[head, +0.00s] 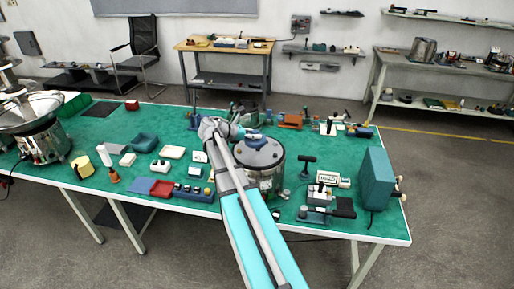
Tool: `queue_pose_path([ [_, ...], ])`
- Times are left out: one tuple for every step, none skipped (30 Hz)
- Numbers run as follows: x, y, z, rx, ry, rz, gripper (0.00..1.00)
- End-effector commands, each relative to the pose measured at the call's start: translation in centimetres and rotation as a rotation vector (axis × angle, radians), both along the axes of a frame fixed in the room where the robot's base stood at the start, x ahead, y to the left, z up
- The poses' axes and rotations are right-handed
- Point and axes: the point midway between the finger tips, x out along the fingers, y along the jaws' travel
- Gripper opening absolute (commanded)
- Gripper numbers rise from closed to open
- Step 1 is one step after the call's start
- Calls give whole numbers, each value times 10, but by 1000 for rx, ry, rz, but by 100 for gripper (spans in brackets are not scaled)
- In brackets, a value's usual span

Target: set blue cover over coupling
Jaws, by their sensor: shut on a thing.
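My gripper (244,132) is at the far end of my arm, near the middle of the green table, above the top of a silver drum (262,172). A small blue piece (256,137), which looks like the blue cover, is at its fingers. My gripper is shut on it. The piece is seen over the drum's dark lid; I cannot tell whether it touches the lid. I cannot pick out the coupling for certain; my arm and gripper hide part of the drum and what lies behind.
A teal box (375,179) stands at the table's right end. A stepped metal fountain (43,142) stands at the left.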

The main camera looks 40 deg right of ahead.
Motion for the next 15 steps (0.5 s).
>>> queue_pose_path([
  [10, -9, -8, 0, 0, -1, 0],
  [13, -12, -11, 0, 0, -1, 0],
  [18, -17, -14, 0, 0, 0, 0],
  [22, -21, -16, 0, 0, 0, 0],
  [25, -25, -18, 0, 0, 0, 0],
  [27, -27, -23, 0, 1, 0, 0],
  [27, -28, -26, 0, 1, 0, 0],
  [29, -30, -29, 0, 1, 0, 0],
  [31, -32, -33, 0, 1, 0, 0],
  [32, -34, -35, 0, 1, 0, 0],
  [34, -35, -38, 0, 1, 0, 0],
  [36, -38, -42, 0, 1, 0, 0],
  [38, -40, -45, 0, 1, 0, 0],
  [39, -41, -48, 0, 1, 1, 0],
  [41, -44, -51, 0, 1, 1, 0],
])
